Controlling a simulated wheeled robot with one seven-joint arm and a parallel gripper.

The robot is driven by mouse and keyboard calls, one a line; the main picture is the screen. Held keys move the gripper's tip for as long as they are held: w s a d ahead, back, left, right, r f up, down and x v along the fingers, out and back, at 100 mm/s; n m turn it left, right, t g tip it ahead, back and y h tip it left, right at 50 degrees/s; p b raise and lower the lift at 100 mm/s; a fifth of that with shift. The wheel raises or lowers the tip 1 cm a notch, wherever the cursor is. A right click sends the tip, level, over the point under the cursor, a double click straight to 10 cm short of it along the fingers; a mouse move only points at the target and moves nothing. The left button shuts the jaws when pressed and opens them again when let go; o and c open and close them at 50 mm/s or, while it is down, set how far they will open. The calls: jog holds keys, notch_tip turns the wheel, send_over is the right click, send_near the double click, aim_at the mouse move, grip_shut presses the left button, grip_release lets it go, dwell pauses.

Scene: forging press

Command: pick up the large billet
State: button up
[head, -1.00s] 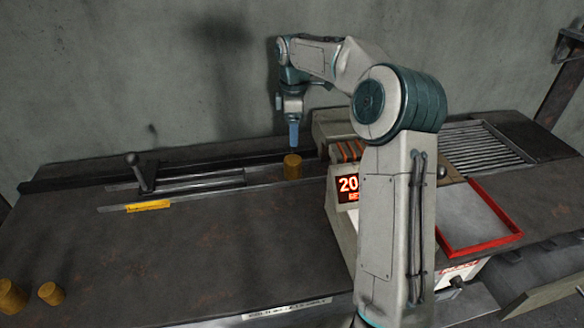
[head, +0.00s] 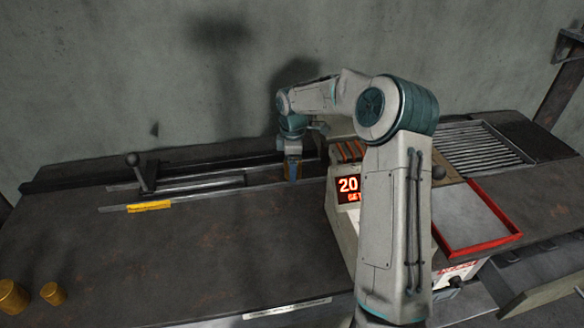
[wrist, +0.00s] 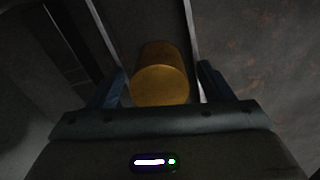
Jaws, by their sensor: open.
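A golden cylindrical billet (wrist: 160,82) stands between the two blue fingers of my gripper (wrist: 160,86) in the wrist view, with a gap on each side. My gripper is open around it and not clamped. In the head view my gripper (head: 292,172) is low over the bench, left of the display box, and mostly hides this billet. Two more golden billets stand at the front left: a wider one (head: 12,297) and a smaller one (head: 52,293).
The display box (head: 348,192) is close right of my gripper. Metal rails with a lever (head: 140,172) lie to the left, by a yellow label (head: 149,206). A red-rimmed tray (head: 477,249) is at the right. The wall is behind; the bench's front middle is clear.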

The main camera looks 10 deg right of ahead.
grip_shut()
jog(key=shift+w+r, duration=0.1)
